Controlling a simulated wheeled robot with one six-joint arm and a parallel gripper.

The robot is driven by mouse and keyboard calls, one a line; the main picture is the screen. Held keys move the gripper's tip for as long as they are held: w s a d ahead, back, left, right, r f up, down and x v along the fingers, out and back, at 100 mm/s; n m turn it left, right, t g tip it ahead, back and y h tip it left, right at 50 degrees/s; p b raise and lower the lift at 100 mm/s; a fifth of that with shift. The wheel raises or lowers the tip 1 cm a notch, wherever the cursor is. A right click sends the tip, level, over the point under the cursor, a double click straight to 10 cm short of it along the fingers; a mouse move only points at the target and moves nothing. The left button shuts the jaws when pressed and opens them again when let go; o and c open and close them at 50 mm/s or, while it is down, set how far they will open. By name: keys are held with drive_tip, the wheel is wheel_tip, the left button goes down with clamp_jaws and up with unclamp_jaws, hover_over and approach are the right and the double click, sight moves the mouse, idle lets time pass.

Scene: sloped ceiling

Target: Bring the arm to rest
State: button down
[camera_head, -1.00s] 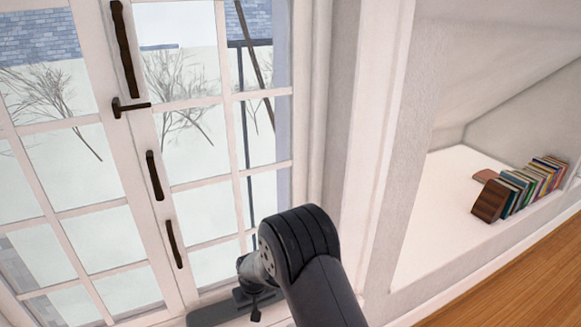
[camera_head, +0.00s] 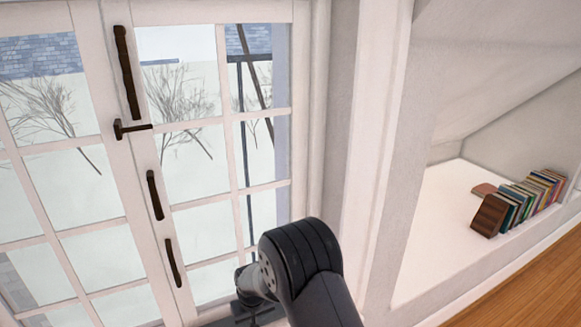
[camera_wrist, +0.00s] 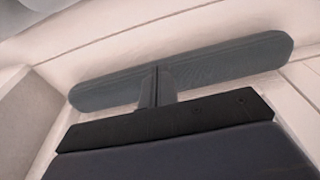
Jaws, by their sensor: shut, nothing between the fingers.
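My arm (camera_head: 305,260) rises from the bottom edge in the head view, bent at a dark rounded joint in front of the window. Its lower end runs to the bottom edge, and the fingertips cannot be made out there. In the wrist view my gripper (camera_wrist: 152,88) shows as two narrow fingers pressed together, shut and empty. They stand in front of a long grey round-ended piece (camera_wrist: 225,66); whether they touch it, I cannot tell.
A white-framed glazed window (camera_head: 185,190) with dark handles fills the left. A white wall post (camera_head: 365,150) stands right of my arm. Several books (camera_head: 520,200) lean in a white niche at the right. Wooden floor (camera_head: 535,290) shows at lower right.

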wheel_tip(320, 180, up, 8)
drive_tip(key=p, duration=0.3)
drive_tip(key=f+b, duration=0.2)
drive_tip(key=f, duration=0.3)
drive_tip(key=f+b, duration=0.3)
drive_tip(key=f, duration=0.2)
drive_tip(key=w+f+b, duration=0.1)
drive_tip(key=f+b, duration=0.1)
drive_tip(key=f, duration=0.3)
drive_tip(key=shift+a, duration=0.25)
drive_tip(key=s, duration=0.1)
drive_tip(key=s+d+p, duration=0.1)
drive_tip(key=s, duration=0.1)
drive_tip(key=s+d+r+p, duration=0.1)
drive_tip(key=shift+s+d, duration=0.1)
drive_tip(key=shift+s, duration=0.15)
drive_tip(key=shift+s+d+r+p, duration=0.1)
drive_tip(key=shift+s+r+p, duration=0.1)
drive_tip(key=shift+r+p, duration=1.55)
drive_tip(key=shift+p, duration=0.15)
drive_tip(key=shift+r, duration=0.1)
